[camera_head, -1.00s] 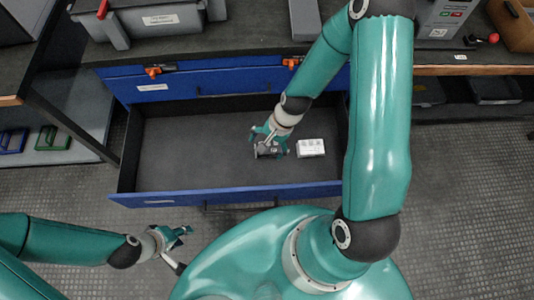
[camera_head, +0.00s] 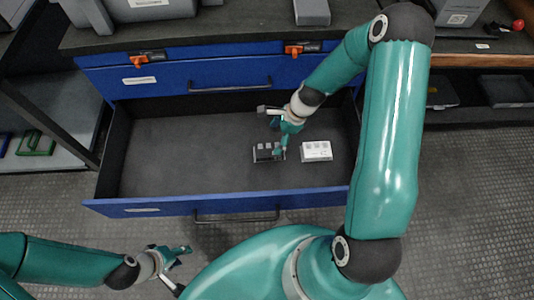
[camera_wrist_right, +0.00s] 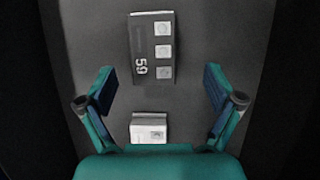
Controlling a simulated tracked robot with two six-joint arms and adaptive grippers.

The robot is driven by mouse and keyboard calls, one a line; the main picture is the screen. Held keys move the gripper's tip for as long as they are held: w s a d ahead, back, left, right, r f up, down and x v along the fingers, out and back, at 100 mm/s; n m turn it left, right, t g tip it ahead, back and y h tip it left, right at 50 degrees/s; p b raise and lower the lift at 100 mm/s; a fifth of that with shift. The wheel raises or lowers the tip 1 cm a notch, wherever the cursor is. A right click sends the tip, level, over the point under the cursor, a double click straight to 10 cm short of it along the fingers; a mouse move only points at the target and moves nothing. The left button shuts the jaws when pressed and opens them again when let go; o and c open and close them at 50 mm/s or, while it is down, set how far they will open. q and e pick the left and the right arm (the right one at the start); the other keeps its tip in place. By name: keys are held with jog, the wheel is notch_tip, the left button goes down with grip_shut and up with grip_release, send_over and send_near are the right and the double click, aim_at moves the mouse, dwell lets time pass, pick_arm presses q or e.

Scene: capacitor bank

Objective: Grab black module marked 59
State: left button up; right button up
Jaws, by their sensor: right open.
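The black module (camera_head: 264,153) lies in the open blue drawer, and its number 59 and three pale squares face up. It shows whole in the right wrist view (camera_wrist_right: 141,50), upper middle. My right gripper (camera_head: 281,142) is above the drawer at the module's right end. In the wrist view its two fingers (camera_wrist_right: 160,82) are spread wide and empty, with the module ahead, centred between them. A white module (camera_head: 317,151) lies to the right of the black one, nearer the gripper base in the wrist view (camera_wrist_right: 149,128). My left gripper (camera_head: 180,265) is outside the drawer, fingers apart, empty.
The drawer's floor (camera_head: 180,150) is clear to the left of the modules. Its blue front panel (camera_head: 170,206) and dark side walls surround them. A closed blue drawer (camera_head: 210,80) with orange latches sits behind, under the worktop.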

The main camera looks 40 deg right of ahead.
aim_at(270, 149)
jog(key=shift+w+a+f, duration=0.1)
jog(key=shift+a+f, duration=0.15)
jog(key=shift+f, duration=0.35)
jog(key=b+x, duration=0.2)
jog(key=x, duration=0.1)
jog(key=s+b+x, duration=0.1)
jog(key=x, duration=0.1)
jog(key=shift+w+f, duration=0.1)
jog(key=shift+f, duration=0.1)
jog(key=shift+a+r, duration=0.1)
jog(key=shift+c, duration=0.4)
jog(key=c, duration=1.5)
jog(key=shift+o, duration=0.2)
